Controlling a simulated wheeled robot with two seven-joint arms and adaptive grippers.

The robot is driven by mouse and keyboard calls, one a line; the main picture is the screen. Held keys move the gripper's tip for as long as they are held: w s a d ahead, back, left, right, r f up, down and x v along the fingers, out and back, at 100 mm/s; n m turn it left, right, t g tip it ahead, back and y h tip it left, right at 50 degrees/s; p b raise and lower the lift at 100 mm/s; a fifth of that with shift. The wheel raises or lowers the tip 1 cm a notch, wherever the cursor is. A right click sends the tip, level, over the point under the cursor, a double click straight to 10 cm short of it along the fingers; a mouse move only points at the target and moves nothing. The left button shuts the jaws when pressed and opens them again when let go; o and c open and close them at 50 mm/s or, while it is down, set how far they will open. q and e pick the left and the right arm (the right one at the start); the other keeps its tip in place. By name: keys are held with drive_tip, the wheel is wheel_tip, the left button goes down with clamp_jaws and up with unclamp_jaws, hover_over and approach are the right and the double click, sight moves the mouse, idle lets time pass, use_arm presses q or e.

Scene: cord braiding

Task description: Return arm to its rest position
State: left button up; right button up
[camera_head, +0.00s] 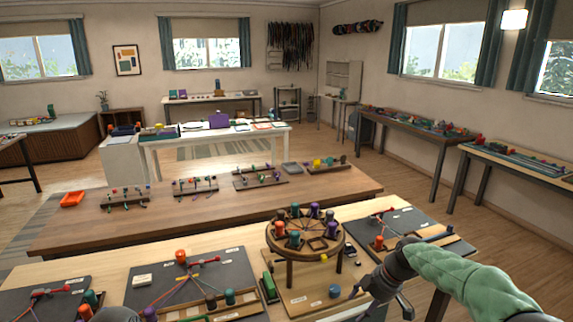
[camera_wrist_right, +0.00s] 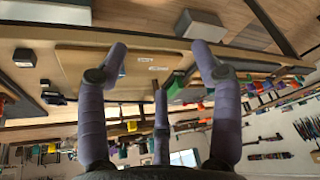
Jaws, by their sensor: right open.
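My right gripper (camera_head: 376,287) is at the front right of the near table, beside the round braiding stand (camera_head: 285,250). In the right wrist view its three purple fingers (camera_wrist_right: 160,66) are spread apart with nothing between them. My green-sleeved right arm comes in from the right and covers part of the right dark mat (camera_head: 384,225). The round wooden stand carries several coloured spools on its top. The left dark mat (camera_head: 225,268) holds an orange spool (camera_head: 181,257) and cords fanning out from a red piece. I do not clearly see my left gripper.
A longer brown table (camera_head: 330,187) behind holds several spool racks and an orange tray (camera_head: 72,199). A small white block (camera_head: 142,280) lies on the left mat. A wooden board (camera_head: 310,300) lies under the stand. Side tables line the right wall.

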drive_tip(key=s+a+f+m, duration=0.3)
drive_tip(key=s+f+m, duration=0.1)
drive_tip(key=f, duration=0.7)
drive_tip(key=s+a+f+m, duration=0.3)
drive_tip(key=s+f, duration=0.1)
drive_tip(key=f, duration=0.7)
drive_tip(key=s+a+f+m, duration=0.2)
drive_tip(key=s+f+m, duration=0.1)
drive_tip(key=s, duration=0.4)
drive_tip(key=s+a+f+m, duration=0.2)
drive_tip(key=s+f+m, duration=0.1)
drive_tip(key=s, duration=0.4)
drive_tip(key=s+a+f+m+g, duration=0.1)
drive_tip(key=s+f+m, duration=0.2)
drive_tip(key=s+f, duration=0.2)
drive_tip(key=s, duration=0.2)
drive_tip(key=shift+s+a+f+m, duration=0.2)
drive_tip(key=shift+s+a+m, duration=0.1)
drive_tip(key=shift+s+a, duration=0.1)
